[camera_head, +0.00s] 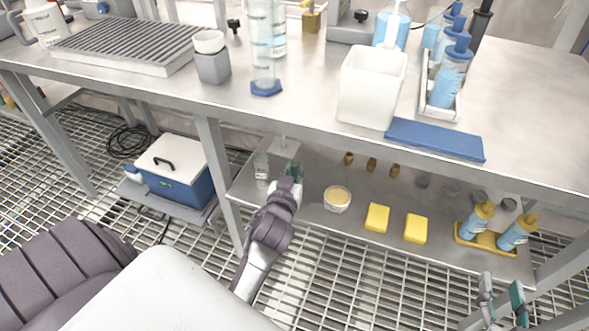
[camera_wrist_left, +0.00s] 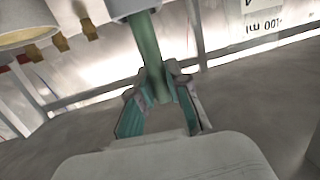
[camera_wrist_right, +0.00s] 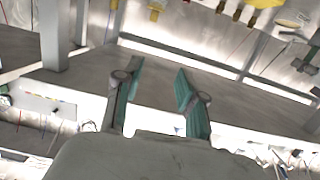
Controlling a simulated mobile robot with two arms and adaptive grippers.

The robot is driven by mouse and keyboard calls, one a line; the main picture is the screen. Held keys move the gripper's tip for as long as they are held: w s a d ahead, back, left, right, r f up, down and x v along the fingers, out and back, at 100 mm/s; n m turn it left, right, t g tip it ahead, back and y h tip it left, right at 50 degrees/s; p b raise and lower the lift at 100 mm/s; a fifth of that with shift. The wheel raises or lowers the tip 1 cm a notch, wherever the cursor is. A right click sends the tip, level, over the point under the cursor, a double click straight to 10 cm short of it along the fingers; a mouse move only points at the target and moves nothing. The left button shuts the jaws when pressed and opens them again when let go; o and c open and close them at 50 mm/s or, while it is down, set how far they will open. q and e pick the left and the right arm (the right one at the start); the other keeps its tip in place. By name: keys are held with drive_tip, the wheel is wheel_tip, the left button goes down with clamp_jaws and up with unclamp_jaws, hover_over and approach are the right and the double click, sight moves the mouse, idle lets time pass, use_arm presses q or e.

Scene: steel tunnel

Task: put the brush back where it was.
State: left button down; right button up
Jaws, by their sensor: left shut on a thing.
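My left gripper (camera_head: 293,173) is over the left part of the lower shelf (camera_head: 310,215), under the table. In the left wrist view its fingers (camera_wrist_left: 158,75) are shut on a green rod-like handle (camera_wrist_left: 147,45), which looks like the brush. A pale block (camera_wrist_left: 130,7) sits at the far end of the handle; a pale block (camera_head: 285,148) also shows just beyond the gripper in the head view. Bristles cannot be made out. My right gripper (camera_head: 502,298) is at the lower right, near the shelf's right end. Its fingers (camera_wrist_right: 152,75) are apart with nothing between them.
A clear vessel (camera_head: 261,165) stands left of my left gripper; a bowl (camera_head: 337,198) stands to its right. Two yellow sponges (camera_head: 377,217) and a yellow tray (camera_head: 484,240) with bottles are farther right. The table's front edge (camera_head: 330,132) overhangs the shelf; a table leg (camera_head: 219,180) is at left.

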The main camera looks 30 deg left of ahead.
use_arm(q)
drive_tip(key=shift+f, duration=0.2)
use_arm(e)
drive_tip(key=shift+w+a+r+t, duration=0.15)
drive_tip(key=shift+r+t, duration=0.25)
drive_tip(key=shift+r, duration=0.15)
